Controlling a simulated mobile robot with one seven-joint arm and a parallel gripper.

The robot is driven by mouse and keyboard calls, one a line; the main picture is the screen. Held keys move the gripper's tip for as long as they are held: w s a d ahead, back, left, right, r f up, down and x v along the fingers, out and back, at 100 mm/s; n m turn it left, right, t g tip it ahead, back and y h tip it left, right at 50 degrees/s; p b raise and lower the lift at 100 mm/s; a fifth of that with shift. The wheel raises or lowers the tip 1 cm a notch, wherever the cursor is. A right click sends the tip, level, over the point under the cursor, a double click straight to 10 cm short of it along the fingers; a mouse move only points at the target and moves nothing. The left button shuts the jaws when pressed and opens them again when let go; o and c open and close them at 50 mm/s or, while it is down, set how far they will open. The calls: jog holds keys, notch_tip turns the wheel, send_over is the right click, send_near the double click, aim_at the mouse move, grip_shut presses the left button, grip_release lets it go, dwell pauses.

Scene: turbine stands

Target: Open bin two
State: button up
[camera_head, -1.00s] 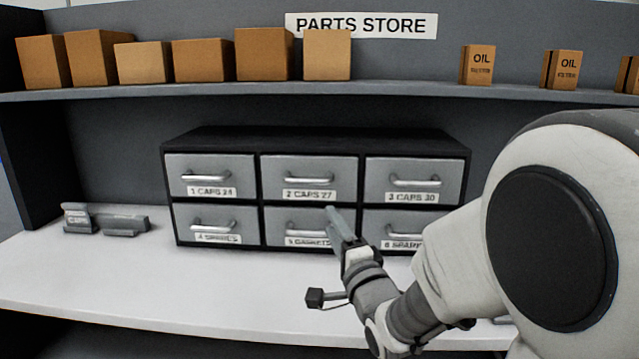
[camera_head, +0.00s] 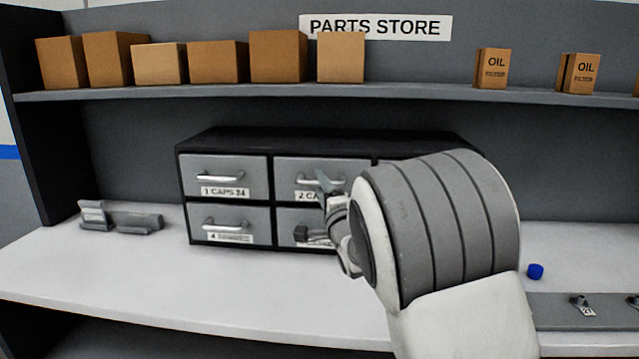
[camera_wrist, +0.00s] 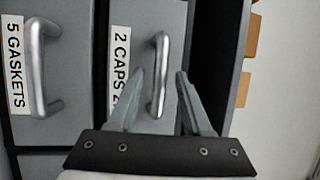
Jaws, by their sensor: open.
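Bin two (camera_head: 290,178) is the grey top-middle drawer of a black cabinet, with a silver bar handle and a label starting "2 CAPS". It looks shut in the head view. My arm hides its right part. In the wrist view bin two's handle (camera_wrist: 159,75) runs up the picture between the tips of my open gripper (camera_wrist: 160,75). One finger shows on each side of the handle, and I cannot tell whether either touches it. In the head view my gripper (camera_head: 323,184) is in front of bin two.
Bin one (camera_head: 222,178) is left of bin two, and bin five (camera_wrist: 40,65) is below it; both look shut. Grey holders (camera_head: 120,218) stand on the white counter at left. A blue cap (camera_head: 535,271) lies at right. Boxes line the shelf (camera_head: 240,95) above.

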jog(key=shift+x, duration=0.8)
grip_shut()
dwell(1.0)
